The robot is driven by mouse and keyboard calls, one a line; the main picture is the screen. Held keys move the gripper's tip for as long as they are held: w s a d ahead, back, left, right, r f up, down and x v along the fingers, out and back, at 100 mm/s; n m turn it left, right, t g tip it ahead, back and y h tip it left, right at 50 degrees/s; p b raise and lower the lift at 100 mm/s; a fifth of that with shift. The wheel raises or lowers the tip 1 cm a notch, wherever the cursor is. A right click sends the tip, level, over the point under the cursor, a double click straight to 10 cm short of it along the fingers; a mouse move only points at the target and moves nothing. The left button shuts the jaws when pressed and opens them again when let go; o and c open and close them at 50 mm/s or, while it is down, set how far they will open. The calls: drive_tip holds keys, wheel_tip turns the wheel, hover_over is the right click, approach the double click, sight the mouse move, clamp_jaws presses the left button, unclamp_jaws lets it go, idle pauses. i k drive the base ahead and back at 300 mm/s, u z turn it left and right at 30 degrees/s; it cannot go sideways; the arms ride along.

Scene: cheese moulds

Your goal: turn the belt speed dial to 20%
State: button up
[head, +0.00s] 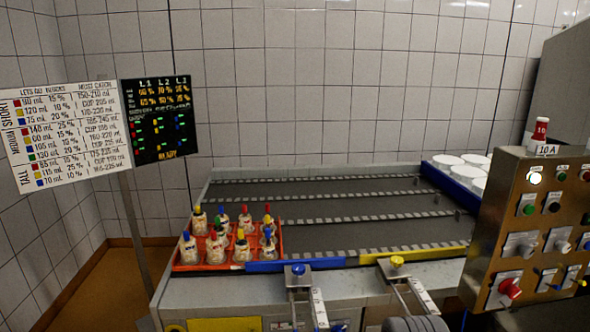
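A metal control panel (535,225) stands at the right edge. It carries several buttons and knobs with small white labels that are too small to read. A red knob (510,288) sits at its lower left, and a grey knob (522,246) sits above it. Another light knob (562,246) is to the right of that one. I cannot tell which knob is the belt speed dial or what value it points to. My gripper is not clearly seen; only dark rounded parts show at the bottom edge, apart from the panel.
A conveyor table (330,240) with grey belts fills the middle. An orange crate (235,267) of capped bottles stands at its front left. A settings board (62,135) and a dark display (160,120) hang at left. White round moulds (450,160) sit in a blue tray behind the panel.

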sight(525, 252)
drive_tip(key=u, duration=2.05)
drive_tip(key=k, duration=1.1)
drive_tip(key=z, duration=1.85)
drive_tip(key=i, duration=0.5)
drive_tip(key=z, duration=0.1)
